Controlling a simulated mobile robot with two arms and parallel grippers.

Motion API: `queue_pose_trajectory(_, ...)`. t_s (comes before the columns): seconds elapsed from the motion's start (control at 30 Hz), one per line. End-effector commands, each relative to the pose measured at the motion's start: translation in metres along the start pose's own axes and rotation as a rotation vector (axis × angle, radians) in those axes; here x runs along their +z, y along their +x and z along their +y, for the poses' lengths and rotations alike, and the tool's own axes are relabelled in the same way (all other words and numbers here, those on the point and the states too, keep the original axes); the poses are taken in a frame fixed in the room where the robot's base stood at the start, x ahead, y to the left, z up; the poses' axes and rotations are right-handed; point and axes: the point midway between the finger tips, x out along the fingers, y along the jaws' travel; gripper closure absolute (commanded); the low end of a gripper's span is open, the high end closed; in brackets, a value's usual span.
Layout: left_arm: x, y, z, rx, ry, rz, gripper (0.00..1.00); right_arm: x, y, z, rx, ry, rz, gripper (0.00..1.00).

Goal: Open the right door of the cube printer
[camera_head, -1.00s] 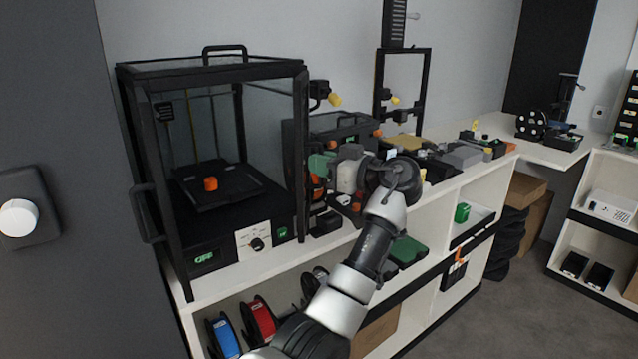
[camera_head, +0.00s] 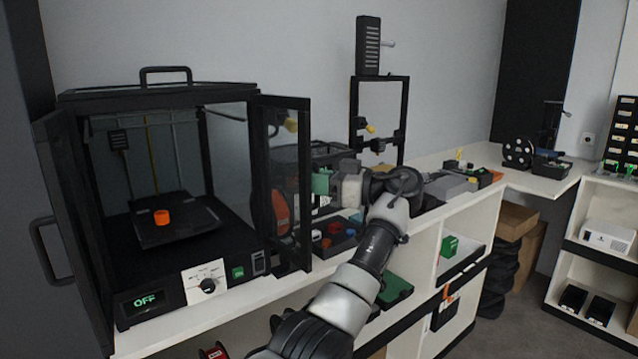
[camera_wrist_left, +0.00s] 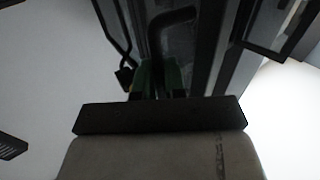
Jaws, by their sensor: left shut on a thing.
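The cube printer (camera_head: 215,257) stands on the white shelf at the left of the head view. Its right door (camera_head: 288,165), a dark-framed glass panel, is swung out to the right of the housing. The left door (camera_head: 75,230) also stands out at the left, with its black handle (camera_head: 50,250). My left gripper (camera_head: 325,184), with green fingers, is shut at the outer edge of the right door. In the left wrist view its fingers (camera_wrist_left: 158,78) close on the curved black door handle (camera_wrist_left: 172,18). Fingertip contact is partly hidden. My right gripper is not in view.
Beside the open door are a dark parts tray (camera_head: 335,240) and a second, smaller machine partly hidden behind the door and my arm. The floor (camera_head: 510,325) at the right is clear.

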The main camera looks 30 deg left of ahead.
Motion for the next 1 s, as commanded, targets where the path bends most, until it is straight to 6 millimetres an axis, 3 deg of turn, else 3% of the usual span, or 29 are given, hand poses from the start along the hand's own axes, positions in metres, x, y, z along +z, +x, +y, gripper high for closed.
queue_pose_trajectory(0.6,0.0005,0.0024,0.0001,-0.041,0.001,-0.001,1.00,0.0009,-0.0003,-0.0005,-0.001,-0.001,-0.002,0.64)
queue_pose_trajectory(0.63,0.0005,0.0024,0.0001,-0.041,0.001,-0.001,0.84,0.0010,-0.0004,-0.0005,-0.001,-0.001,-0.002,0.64)
queue_pose_trajectory(0.77,0.0004,0.0021,0.0001,-0.040,0.000,-0.001,0.65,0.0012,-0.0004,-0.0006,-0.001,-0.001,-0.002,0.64)
queue_pose_trajectory(1.0,0.0004,0.0013,0.0001,-0.039,0.000,-0.001,0.65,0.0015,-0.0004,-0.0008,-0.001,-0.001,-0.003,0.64)
